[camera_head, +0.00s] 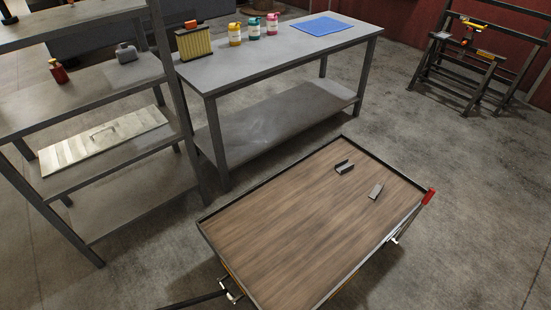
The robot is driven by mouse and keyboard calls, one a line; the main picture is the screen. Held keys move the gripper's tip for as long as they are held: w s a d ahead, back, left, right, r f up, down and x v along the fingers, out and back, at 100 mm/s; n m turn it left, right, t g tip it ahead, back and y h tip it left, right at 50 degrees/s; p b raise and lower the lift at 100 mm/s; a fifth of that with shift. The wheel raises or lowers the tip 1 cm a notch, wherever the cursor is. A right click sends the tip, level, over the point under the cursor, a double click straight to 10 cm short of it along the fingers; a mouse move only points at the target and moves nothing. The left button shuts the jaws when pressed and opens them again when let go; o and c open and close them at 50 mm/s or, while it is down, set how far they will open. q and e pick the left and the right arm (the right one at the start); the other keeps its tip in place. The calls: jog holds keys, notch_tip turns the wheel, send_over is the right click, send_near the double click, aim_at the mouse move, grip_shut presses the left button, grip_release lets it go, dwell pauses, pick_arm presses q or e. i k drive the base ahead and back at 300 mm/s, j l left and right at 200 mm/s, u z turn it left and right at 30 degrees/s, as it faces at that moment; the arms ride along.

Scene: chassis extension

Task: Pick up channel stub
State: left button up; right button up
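A short grey metal piece with a U-shaped section, which looks like the channel stub (344,168), lies on the wooden top of a cart (290,232), toward its back edge. A smaller, flatter grey metal piece (376,191) lies apart from it, to the right and nearer to me. Nothing touches or covers either piece. I cannot make out either of my grippers in the head view.
The cart top has a raised dark rim and a red grip (429,196) at its right corner. A grey workbench (262,60) with several jars and a blue mat (323,26) stands behind. A metal shelf (110,78) stands left. Floor is clear right of the cart.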

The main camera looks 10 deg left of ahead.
aim_at(343, 166)
jog(key=l+u, duration=0.1)
jog(key=u, duration=0.3)
jog(key=i+l+u, duration=0.1)
jog(key=u, duration=0.3)
jog(key=l+u, duration=0.15)
jog(key=u, duration=0.25)
jog(key=l+u, duration=0.2)
jog(key=l, duration=0.6)
jog(key=l+u, duration=0.2)
jog(key=l, duration=0.6)
jog(key=l+u, duration=0.2)
jog(key=l, duration=0.6)
jog(key=k+l+u, duration=0.2)
jog(key=l, duration=0.6)
jog(key=i+l+z, duration=0.1)
jog(key=l+z, duration=0.3)
jog(key=i+l+z, duration=0.15)
jog(key=z, duration=0.25)
jog(key=l+z, duration=0.1)
jog(key=z, duration=0.35)
jog(key=i+z, duration=0.1)
jog(key=z, duration=0.75)
jog(key=i+l, duration=0.05)
jog(key=i, duration=0.05)
